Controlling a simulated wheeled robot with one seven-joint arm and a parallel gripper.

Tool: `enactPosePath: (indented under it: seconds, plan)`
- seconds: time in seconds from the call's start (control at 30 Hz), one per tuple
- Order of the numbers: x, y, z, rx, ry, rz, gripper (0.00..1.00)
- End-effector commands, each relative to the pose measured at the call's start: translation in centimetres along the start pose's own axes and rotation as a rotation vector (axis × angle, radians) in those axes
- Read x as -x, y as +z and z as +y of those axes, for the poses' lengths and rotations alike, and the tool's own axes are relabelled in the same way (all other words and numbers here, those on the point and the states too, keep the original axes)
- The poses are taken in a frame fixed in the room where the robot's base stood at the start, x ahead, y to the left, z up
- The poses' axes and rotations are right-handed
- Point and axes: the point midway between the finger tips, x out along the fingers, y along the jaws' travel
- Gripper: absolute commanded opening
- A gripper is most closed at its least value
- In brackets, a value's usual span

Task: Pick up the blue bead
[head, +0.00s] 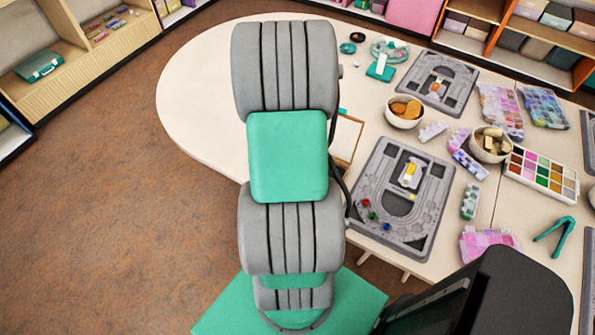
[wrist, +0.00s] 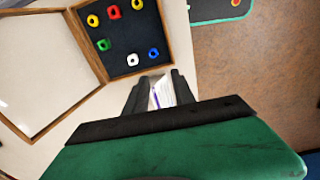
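In the wrist view a blue bead (wrist: 153,53) lies on the black floor of a wooden-framed tray (wrist: 176,34), near its lower right corner. White, green, red and yellow beads lie there too, apart from it. My gripper (wrist: 159,78) is just below the tray's near edge in that view, its fingers apart with a gap between them. A white and purple thing shows through the gap, seemingly beyond the fingers. In the head view my arm hides the gripper and most of the tray; a small blue bead (head: 387,226) sits on the near grey bead board (head: 438,180).
Red and green beads sit beside the blue one on that board. Bowls (head: 404,118), bead boxes (head: 500,110), a paint-like palette (head: 541,175) and green pliers (head: 555,235) crowd the table's right. The table's left end (head: 195,90) is clear. A framed white panel (wrist: 40,60) adjoins the tray.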

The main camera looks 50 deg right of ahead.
Motion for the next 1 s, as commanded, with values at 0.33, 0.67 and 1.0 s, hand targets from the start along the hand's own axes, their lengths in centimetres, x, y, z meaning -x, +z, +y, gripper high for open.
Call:
enactPosePath:
  seconds: [0.33, 0.67, 1.0]
  plan:
    - [-4.7, 2.2, 1.2, 0.007, -0.015, -0.010, 0.31]
    - [-9.0, 2.5, 1.2, 0.006, -0.012, -0.008, 0.31]
    - [-9.0, 2.4, 1.2, 0.006, -0.012, -0.007, 0.15]
